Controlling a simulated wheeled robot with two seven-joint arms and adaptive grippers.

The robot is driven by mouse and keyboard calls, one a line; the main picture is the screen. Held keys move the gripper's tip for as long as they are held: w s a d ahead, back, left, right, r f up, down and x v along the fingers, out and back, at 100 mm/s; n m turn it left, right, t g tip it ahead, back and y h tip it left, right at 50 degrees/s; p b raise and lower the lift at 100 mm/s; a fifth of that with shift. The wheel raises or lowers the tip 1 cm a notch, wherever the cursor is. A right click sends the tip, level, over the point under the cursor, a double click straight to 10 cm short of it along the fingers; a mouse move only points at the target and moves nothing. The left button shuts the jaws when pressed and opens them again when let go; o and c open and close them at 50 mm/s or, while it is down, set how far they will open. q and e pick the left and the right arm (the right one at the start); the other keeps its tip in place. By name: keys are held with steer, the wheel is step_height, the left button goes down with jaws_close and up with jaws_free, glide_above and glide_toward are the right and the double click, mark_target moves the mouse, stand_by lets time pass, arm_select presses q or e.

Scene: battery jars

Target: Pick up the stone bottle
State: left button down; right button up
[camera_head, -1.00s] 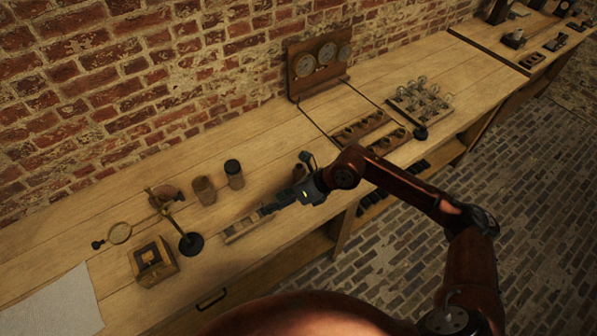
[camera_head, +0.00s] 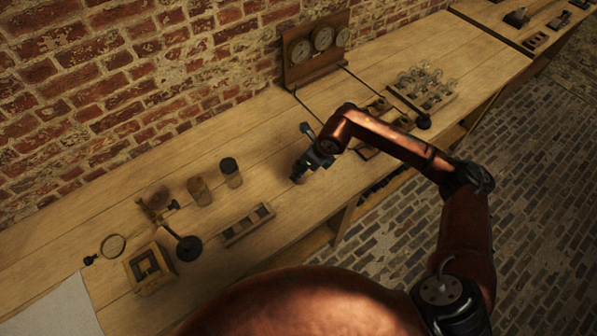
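I cannot pick out the stone bottle for certain. A small brownish shape (camera_head: 297,177) shows at the tip of my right gripper (camera_head: 299,172), over the middle of the bench; it is too small and dark to tell whether it is a bottle or part of the gripper. My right gripper points down and left, and its fingers are too dark to read. A brown cylindrical jar (camera_head: 200,191) and a dark-topped jar (camera_head: 231,173) stand upright to its left, clear of it. My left gripper is not in view.
A slotted wooden rack (camera_head: 247,226) lies near the bench's front edge. A stand with a round black base (camera_head: 189,248) and a wooden box (camera_head: 149,268) are at left. A gauge panel (camera_head: 316,50) and a tray of glass bulbs (camera_head: 421,90) are behind and right.

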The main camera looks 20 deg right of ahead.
steer(key=x, duration=0.2)
steer(key=shift+a+f, duration=0.2)
steer(key=shift+f, duration=0.15)
steer(key=shift+w+f, duration=0.1)
steer(key=shift+f, duration=0.05)
steer(key=shift+c, duration=1.5)
steer(key=c, duration=1.1)
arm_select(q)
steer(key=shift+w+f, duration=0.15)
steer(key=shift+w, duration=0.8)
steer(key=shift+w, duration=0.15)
